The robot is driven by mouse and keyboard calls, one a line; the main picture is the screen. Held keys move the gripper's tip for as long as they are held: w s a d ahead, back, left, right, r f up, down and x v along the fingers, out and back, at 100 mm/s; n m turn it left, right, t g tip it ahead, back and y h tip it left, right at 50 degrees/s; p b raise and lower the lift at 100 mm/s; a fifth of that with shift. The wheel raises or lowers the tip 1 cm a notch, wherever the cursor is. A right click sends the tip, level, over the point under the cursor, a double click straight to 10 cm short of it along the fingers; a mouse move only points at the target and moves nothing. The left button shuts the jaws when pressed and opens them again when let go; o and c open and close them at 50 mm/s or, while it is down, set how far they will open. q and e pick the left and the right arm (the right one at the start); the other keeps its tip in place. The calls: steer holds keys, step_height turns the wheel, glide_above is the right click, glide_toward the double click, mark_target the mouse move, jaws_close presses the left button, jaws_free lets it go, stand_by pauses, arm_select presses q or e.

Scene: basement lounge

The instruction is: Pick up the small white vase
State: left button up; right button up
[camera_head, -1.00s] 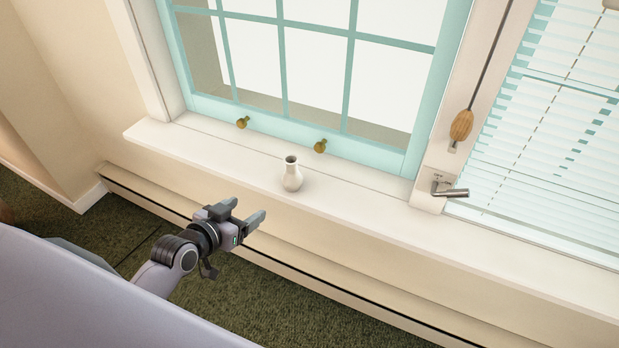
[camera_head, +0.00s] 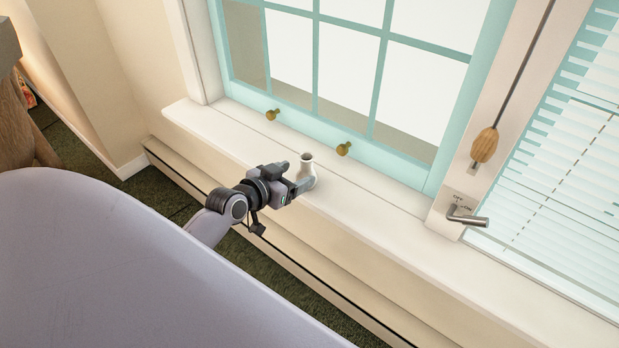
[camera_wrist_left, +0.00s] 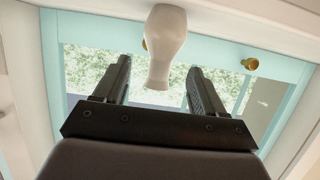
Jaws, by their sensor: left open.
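The small white vase (camera_head: 307,169) stands upright on the white windowsill, close to the window. My left gripper (camera_head: 293,177) is at the vase, its fingers open and reaching toward it, with one finger covering part of the vase's lower body. In the left wrist view the vase (camera_wrist_left: 165,40) shows between and beyond the two open fingers (camera_wrist_left: 158,88). I cannot tell whether either finger touches it. My right gripper is in neither view.
The windowsill (camera_head: 375,225) runs along the teal-framed window, clear to the right of the vase. Brass knobs (camera_head: 343,149) sit on the window frame behind it. A metal handle (camera_head: 467,217) and a hanging wooden pull (camera_head: 485,145) are at the right.

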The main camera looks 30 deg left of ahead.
mark_target(301, 171)
arm_select(q)
steer(key=shift+b+x, duration=0.5)
steer(key=shift+x, duration=2.4)
steer(key=shift+a, duration=0.1)
steer(key=shift+c, duration=0.3)
steer(key=c, duration=1.1)
